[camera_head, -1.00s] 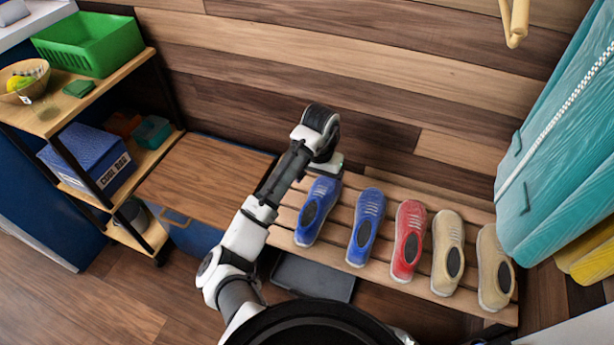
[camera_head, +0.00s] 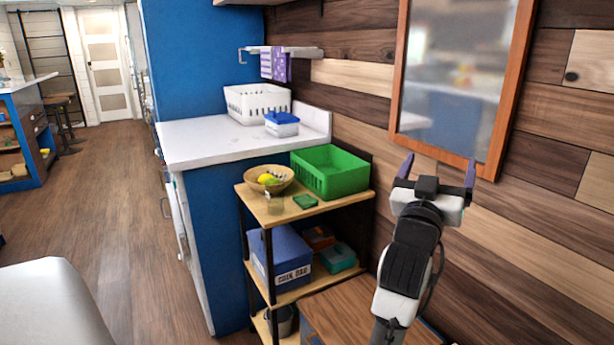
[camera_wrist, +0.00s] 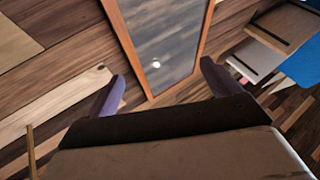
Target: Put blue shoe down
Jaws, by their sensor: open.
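My gripper (camera_head: 438,175) is raised in front of the wood-plank wall, beside the lower edge of the framed mirror, in the head view. Its two purple fingers are spread wide with nothing between them. In the wrist view my gripper (camera_wrist: 160,90) is also open and empty, facing the wall and the mirror. No blue shoe shows in either view now.
A framed mirror (camera_head: 455,75) hangs on the wall. A wooden shelf unit (camera_head: 310,209) stands left of my arm, holding a green basket (camera_head: 331,172), a fruit bowl (camera_head: 269,181) and a blue box (camera_head: 281,258). A white counter (camera_head: 210,140) stands behind it. Floor at left is open.

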